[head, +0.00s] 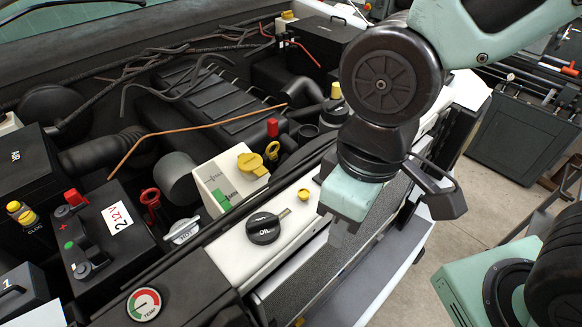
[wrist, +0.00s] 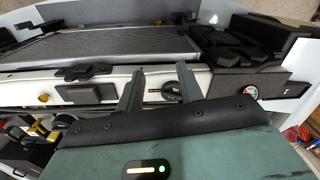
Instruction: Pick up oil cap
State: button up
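The black round oil cap (head: 263,227), marked OIL, sits on the cream front panel (head: 226,255) of the engine bay. My gripper (head: 345,232) is to the right of the cap in the head view, apart from it and pointing down. In the wrist view, the two fingers (wrist: 160,75) stand apart with nothing held between them. The oil cap also shows in the wrist view (wrist: 171,92), in the gap between the fingers and closer to the right one.
A white reservoir with a yellow cap (head: 252,163), a coolant cap (head: 183,231) marked HOT, a battery (head: 98,245) and a TEMP gauge (head: 142,303) are left of the oil cap. A dark radiator (head: 325,262) lies along the panel's right side.

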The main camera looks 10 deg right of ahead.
aim_at(263, 228)
jog(key=k+l+u, duration=0.15)
jog(key=l+u, duration=0.2)
jog(key=u, duration=0.15)
jog(key=k+l+u, duration=0.2)
jog(key=u, duration=0.3)
jog(key=l, duration=0.1)
